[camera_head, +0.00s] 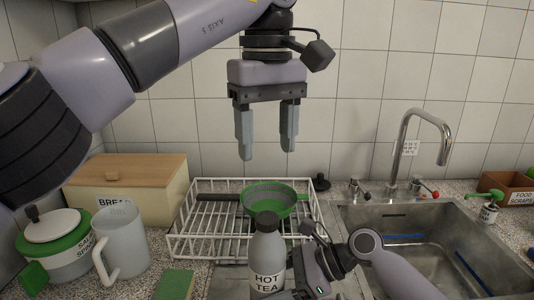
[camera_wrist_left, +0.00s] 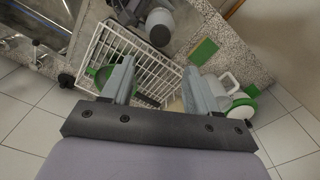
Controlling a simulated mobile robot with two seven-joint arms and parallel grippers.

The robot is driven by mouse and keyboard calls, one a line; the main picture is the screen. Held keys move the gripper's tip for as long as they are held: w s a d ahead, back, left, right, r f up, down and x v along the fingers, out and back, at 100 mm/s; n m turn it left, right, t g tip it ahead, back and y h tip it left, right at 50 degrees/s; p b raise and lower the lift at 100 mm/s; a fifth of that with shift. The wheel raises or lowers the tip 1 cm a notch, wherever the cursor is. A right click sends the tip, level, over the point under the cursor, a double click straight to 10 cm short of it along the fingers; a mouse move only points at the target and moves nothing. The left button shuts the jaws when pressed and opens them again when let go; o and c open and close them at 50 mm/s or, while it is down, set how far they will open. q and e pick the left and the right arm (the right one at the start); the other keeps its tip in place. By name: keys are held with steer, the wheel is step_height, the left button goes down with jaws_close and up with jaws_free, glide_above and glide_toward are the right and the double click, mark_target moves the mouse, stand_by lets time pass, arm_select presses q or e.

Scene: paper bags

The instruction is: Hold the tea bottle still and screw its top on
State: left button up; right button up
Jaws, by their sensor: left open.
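The tea bottle (camera_head: 267,262), grey with a "HOT TEA" label, stands upright at the front of the counter. A dark top part (camera_head: 265,220) sits at its upper end; I cannot tell whether it is screwed down. My left gripper (camera_head: 267,153) is open and empty, high above the dish rack and the bottle, fingers pointing down. My right gripper (camera_head: 292,290) is low at the bottle's right side; its fingertips are mostly hidden, so its hold is unclear. The bottle (camera_wrist_left: 160,18) also shows beyond my left fingers in the left wrist view.
A white dish rack (camera_head: 180,244) holding a green strainer (camera_head: 270,198) stands behind the bottle. A bread box (camera_head: 125,190), a white jug (camera_head: 120,245) and a green-lidded canister (camera_head: 55,245) are left. A small black knobbed piece (camera_head: 320,182) lies behind the rack; the sink (camera_head: 440,235) is right.

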arm_select(q)
steer(key=shift+r, duration=0.65)
arm_select(e)
steer(key=o, duration=1.4)
steer(key=v, duration=1.2)
arm_select(q)
steer(key=shift+s, duration=0.1)
